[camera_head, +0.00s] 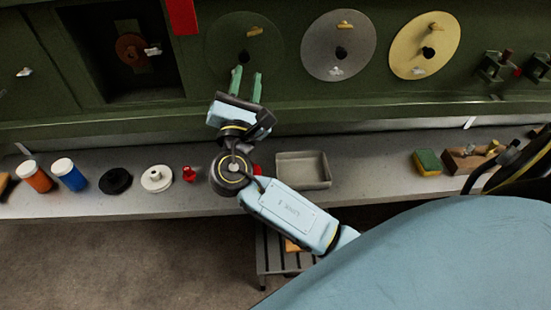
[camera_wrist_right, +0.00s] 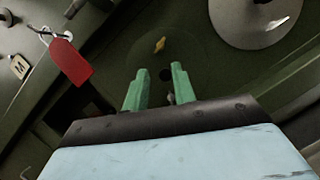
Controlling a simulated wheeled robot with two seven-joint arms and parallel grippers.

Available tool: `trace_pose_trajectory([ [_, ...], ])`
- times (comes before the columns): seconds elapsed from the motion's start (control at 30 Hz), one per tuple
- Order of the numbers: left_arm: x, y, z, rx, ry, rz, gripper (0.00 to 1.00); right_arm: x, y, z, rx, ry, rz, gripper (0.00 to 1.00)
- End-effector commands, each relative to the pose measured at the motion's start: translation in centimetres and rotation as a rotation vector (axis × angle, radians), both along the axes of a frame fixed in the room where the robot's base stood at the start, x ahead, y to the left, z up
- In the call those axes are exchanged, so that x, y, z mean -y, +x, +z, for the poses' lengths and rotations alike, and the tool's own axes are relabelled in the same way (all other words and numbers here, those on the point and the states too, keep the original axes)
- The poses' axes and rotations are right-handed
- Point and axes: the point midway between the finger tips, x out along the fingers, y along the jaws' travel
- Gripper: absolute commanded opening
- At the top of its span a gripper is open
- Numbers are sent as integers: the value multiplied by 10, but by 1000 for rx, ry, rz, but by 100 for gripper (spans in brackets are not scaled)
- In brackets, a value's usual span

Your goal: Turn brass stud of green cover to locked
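The green cover (camera_head: 222,48) is a round disc, nearly the colour of the green wall behind it. It also shows in the right wrist view (camera_wrist_right: 195,62). Its brass stud (camera_head: 254,31) is a small wing near the top, tilted in the picture; it also shows in the wrist view (camera_wrist_right: 160,44). A dark hole (camera_wrist_right: 166,75) lies below the stud. My right gripper (camera_head: 247,74) has green fingers, apart and empty, in front of the cover's lower part, below the stud and not touching it. The fingers also show in the wrist view (camera_wrist_right: 158,76). My left gripper is out of view.
A grey disc (camera_head: 318,58) and a yellow disc (camera_head: 403,58) sit to the right. A red tag (camera_wrist_right: 70,62) hangs to the left. An opening (camera_head: 105,75) lies further left. The shelf below holds a grey tray (camera_head: 303,182), bottles and a sponge (camera_head: 428,162).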

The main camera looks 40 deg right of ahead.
Motion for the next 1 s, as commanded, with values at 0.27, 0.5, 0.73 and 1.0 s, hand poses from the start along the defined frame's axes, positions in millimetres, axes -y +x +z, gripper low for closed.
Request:
trace_pose_trajectory([
  [0.27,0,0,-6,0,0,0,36,1,-16,-44,-19,199,42,26],
  [0.5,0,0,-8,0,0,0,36,11,-26,-91,-34,445,68,26],
  [0.73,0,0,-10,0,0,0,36,17,-40,-134,-41,684,67,26],
  [1.0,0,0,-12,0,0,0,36,19,-60,-180,-38,944,36,26],
])
